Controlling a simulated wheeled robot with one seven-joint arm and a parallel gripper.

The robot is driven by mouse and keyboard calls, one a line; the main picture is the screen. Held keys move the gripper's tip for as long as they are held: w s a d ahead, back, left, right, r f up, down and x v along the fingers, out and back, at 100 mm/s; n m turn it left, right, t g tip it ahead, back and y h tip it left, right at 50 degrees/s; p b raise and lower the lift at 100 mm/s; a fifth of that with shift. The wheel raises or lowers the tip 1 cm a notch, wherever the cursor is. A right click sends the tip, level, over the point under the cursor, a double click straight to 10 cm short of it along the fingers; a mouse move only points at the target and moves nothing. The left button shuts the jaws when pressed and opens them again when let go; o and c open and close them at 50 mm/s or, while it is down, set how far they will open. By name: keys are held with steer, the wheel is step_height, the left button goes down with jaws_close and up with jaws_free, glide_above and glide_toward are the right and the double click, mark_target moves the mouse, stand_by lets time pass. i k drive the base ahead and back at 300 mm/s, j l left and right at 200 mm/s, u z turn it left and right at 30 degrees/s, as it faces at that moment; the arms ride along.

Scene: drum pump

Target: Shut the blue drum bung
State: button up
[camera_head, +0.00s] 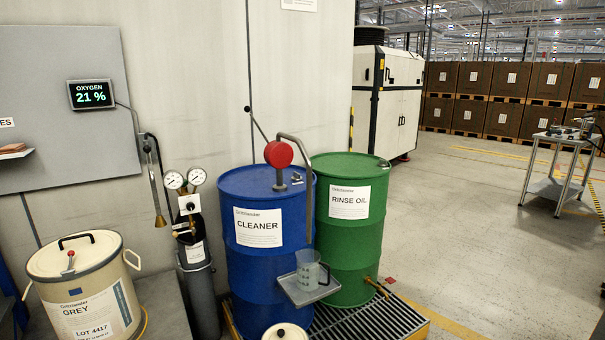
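The blue drum (243,270) stands upright on a grated pallet and carries a white label reading CLEANER. A red round pump head (279,154) sits on a dark stem on its top, with a bent grey pipe (308,190) reaching over and down the front. A small grey fitting (297,178) shows on the drum top right of the pump stem; it may be the bung, but it is too small to tell whether it is open or shut. My gripper is not in view.
A green drum (349,245) labelled RINSE OIL stands close on the right. A clear jug (308,268) sits on a small tray (306,295) in front. A gas cylinder (199,290) and a cream GREY drum (90,300) stand left.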

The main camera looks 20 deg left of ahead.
mark_target(296, 176)
steer(key=i+l+u, duration=0.1)
steer(key=i+u, duration=0.3)
steer(key=i+l+u, duration=0.15)
steer(key=u, duration=0.2)
steer(key=i+l+u, duration=0.2)
steer(key=u, duration=0.2)
steer(key=i+l+u, duration=0.35)
steer(key=k, duration=0.05)
